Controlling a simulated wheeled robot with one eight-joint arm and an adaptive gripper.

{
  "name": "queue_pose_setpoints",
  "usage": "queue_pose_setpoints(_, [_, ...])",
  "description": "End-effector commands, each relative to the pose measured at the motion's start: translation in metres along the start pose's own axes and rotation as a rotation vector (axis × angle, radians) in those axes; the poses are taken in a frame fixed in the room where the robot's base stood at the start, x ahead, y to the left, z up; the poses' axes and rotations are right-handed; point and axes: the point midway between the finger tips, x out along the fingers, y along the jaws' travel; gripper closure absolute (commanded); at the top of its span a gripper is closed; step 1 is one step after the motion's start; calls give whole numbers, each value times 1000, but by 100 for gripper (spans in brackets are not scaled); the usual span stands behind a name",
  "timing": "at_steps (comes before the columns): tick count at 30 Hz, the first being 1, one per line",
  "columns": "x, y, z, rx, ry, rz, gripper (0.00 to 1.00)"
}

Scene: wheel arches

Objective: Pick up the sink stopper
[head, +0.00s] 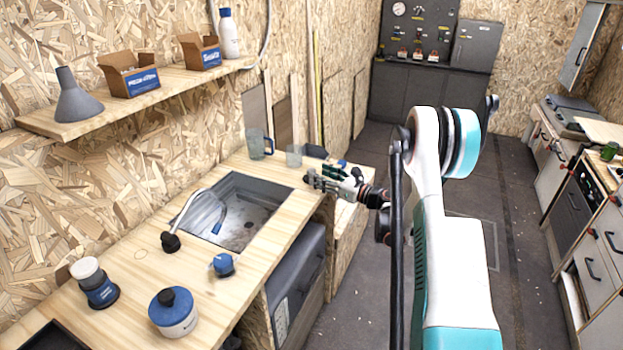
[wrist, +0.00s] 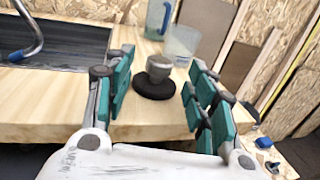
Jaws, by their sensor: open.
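The sink stopper, a black disc with a grey knob (wrist: 157,68), sits upright on the wooden counter (wrist: 60,105) in the wrist view. My gripper (wrist: 165,76) is open, with teal-padded fingers on the left and right of the stopper in that view. I see a gap on each side and nothing held. In the head view my gripper (head: 334,182) is over the counter's right end, beyond the sink (head: 245,222). I cannot make out the stopper for certain in the head view.
A clear cup (wrist: 183,42) and a blue-handled pitcher (wrist: 157,20) stand behind the stopper. The curved faucet (wrist: 30,38) is at the left. Nearer on the counter are a blue-and-white jar (head: 174,318), a bottle (head: 95,285) and a small blue item (head: 222,265).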

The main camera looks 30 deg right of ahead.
Motion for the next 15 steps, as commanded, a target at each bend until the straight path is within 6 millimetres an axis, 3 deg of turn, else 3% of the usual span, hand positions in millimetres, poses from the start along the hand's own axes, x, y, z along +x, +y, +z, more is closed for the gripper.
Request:
queue_pose_setpoints(9, [42,1,4,0,0,2,49])
queue_pose_setpoints(15, [44,0,5,0,0,0,49])
